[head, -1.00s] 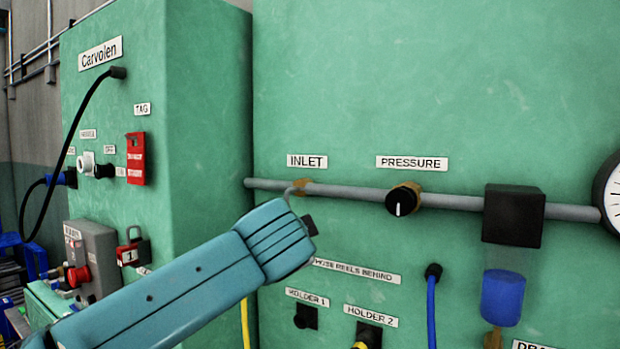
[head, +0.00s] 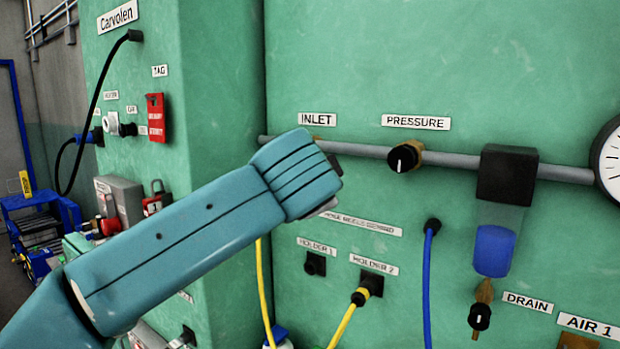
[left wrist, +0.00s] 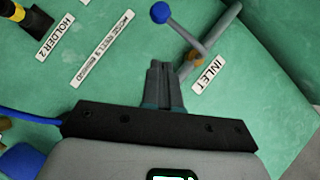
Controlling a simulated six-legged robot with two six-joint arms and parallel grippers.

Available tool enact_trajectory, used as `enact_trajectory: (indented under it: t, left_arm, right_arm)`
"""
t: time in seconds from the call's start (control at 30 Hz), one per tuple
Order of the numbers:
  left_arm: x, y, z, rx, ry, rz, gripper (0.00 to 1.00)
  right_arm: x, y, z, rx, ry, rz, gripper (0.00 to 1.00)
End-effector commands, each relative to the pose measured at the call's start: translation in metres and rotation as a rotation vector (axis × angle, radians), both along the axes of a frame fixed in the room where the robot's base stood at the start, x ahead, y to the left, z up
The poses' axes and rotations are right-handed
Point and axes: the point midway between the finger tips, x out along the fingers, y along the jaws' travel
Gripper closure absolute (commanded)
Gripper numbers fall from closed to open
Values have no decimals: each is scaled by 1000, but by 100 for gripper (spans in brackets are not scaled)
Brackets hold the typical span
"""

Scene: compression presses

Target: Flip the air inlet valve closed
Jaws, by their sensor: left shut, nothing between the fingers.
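The air inlet valve shows in the left wrist view as a brass body (left wrist: 194,57) on the grey pipe, with a grey lever (left wrist: 186,35) ending in a blue ball knob (left wrist: 160,12). The lever juts out across the line of the pipe. The INLET label (left wrist: 207,75) is beside the valve; it also shows in the head view (head: 317,119). My left gripper (left wrist: 163,66) is shut and empty, its tips close to the valve and apart from the blue knob. In the head view my left arm hides the valve and fingertips. My right gripper is out of view.
The grey pipe (head: 460,163) runs right past the pressure knob (head: 404,157) to a black filter block (head: 506,175) and a gauge (head: 608,160). Yellow (head: 344,322) and blue (head: 430,280) hoses hang below. A green cabinet (head: 215,60) juts out at left.

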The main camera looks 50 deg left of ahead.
Motion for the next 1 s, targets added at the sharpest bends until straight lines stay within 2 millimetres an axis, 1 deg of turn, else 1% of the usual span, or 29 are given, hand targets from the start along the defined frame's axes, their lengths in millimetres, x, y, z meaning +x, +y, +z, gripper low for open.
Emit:
enact_trajectory:
  t: [0.03, 0.2, 0.4, 0.57, 1.0]
  left_arm:
    - [-6, -7, 3, -1, -4, -6, 100]
    - [-28, -25, 13, -1, -3, -5, 100]
    - [-44, -39, 20, 0, -1, -2, 100]
    - [-48, -42, 22, 0, 0, 1, 100]
    - [-48, -43, 22, 0, 0, 0, 100]
  right_arm:
    - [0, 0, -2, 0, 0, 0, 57]
    - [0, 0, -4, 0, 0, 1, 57]
    - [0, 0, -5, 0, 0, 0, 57]
    - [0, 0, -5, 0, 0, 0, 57]
    - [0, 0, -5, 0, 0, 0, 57]
